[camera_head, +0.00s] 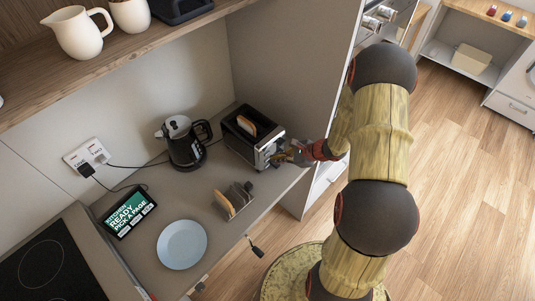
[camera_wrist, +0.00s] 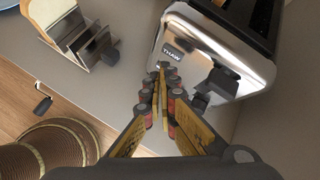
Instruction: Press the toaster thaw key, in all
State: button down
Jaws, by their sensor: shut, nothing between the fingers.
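The toaster (camera_head: 247,136) stands on the counter, black on top with a shiny metal end and a slice of bread in its slot. In the wrist view its metal end (camera_wrist: 215,50) carries a THAW label (camera_wrist: 171,54) and a dark lever (camera_wrist: 218,85). My gripper (camera_head: 284,157) is at that end of the toaster. In the wrist view my gripper (camera_wrist: 162,70) is shut and empty, with its tips just below the THAW label. The tips hide the key itself, and I cannot tell whether they touch it.
A toast rack (camera_head: 234,200) with bread stands in front of the toaster. A black kettle (camera_head: 184,142), a tablet (camera_head: 131,211) and a blue plate (camera_head: 182,245) share the counter. A tall panel (camera_head: 285,70) rises behind the toaster. A small crank (camera_head: 256,248) sticks out at the front edge.

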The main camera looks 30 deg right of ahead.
jog(key=shift+w, duration=0.1)
jog(key=shift+w+a, duration=0.15)
jog(key=shift+w, duration=0.15)
jog(key=shift+w+a+b, duration=0.1)
jog(key=shift+w+b, duration=0.2)
jog(key=shift+b, duration=0.15)
dwell(0.5)
dwell(0.3)
jog(key=shift+s+d, duration=0.2)
jog(key=shift+s, duration=0.5)
jog(key=shift+s+d+b, duration=0.1)
jog(key=shift+s+d, duration=0.2)
jog(key=shift+s, duration=0.5)
jog(key=shift+s+d+b, duration=0.15)
jog(key=shift+s+d, duration=0.1)
jog(key=shift+s, duration=0.5)
jog(key=shift+s+d+b, duration=0.1)
jog(key=shift+s+d, duration=0.2)
jog(key=shift+s, duration=0.5)
